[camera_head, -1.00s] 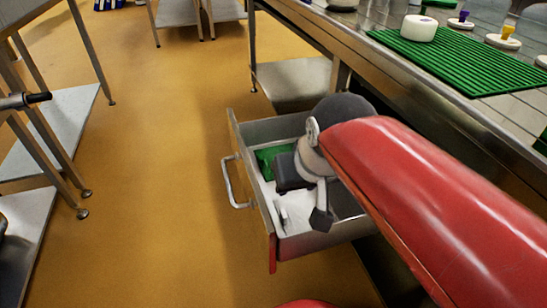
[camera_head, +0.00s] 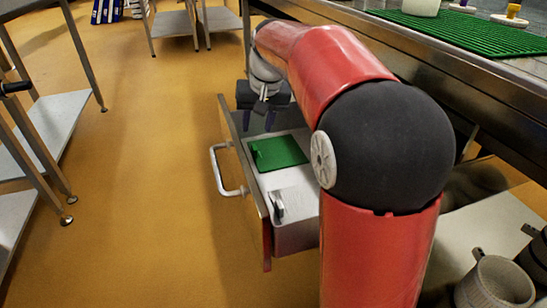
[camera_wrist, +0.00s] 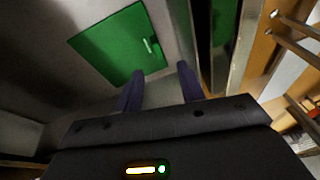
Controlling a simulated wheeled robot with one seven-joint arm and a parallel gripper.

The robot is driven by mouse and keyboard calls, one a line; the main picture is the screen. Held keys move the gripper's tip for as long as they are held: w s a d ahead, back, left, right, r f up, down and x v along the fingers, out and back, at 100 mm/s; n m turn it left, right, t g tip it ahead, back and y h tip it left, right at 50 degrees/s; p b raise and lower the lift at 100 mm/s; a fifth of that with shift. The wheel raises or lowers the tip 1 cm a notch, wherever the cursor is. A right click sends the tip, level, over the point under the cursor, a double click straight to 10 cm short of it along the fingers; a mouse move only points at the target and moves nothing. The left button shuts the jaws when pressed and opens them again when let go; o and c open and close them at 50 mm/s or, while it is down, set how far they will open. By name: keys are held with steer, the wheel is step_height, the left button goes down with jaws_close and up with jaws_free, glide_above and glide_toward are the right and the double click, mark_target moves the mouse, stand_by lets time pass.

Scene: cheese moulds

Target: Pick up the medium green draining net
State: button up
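A flat green piece (camera_head: 278,153), which looks like the green draining net, lies in the open drawer (camera_head: 262,215). It also fills the upper left of the wrist view (camera_wrist: 115,48), with a small pale mark near its edge. I cannot tell its size class from here. My gripper (camera_head: 258,120) is over the far end of the drawer, beyond the green piece and apart from it. In the wrist view my gripper (camera_wrist: 160,88) shows two dark purple fingers spread apart with nothing between them.
A small grey metal object (camera_head: 278,205) lies in the drawer nearer the front. The drawer's metal walls stand close around my gripper. A green ribbed mat (camera_head: 470,33) with white pieces lies on the worktop above. Open orange floor (camera_head: 150,150) is to the left.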

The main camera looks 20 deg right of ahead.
mark_target(254, 145)
steer(key=b+x, duration=0.2)
steer(key=x, duration=0.5)
steer(key=shift+f, duration=0.3)
jaws_close()
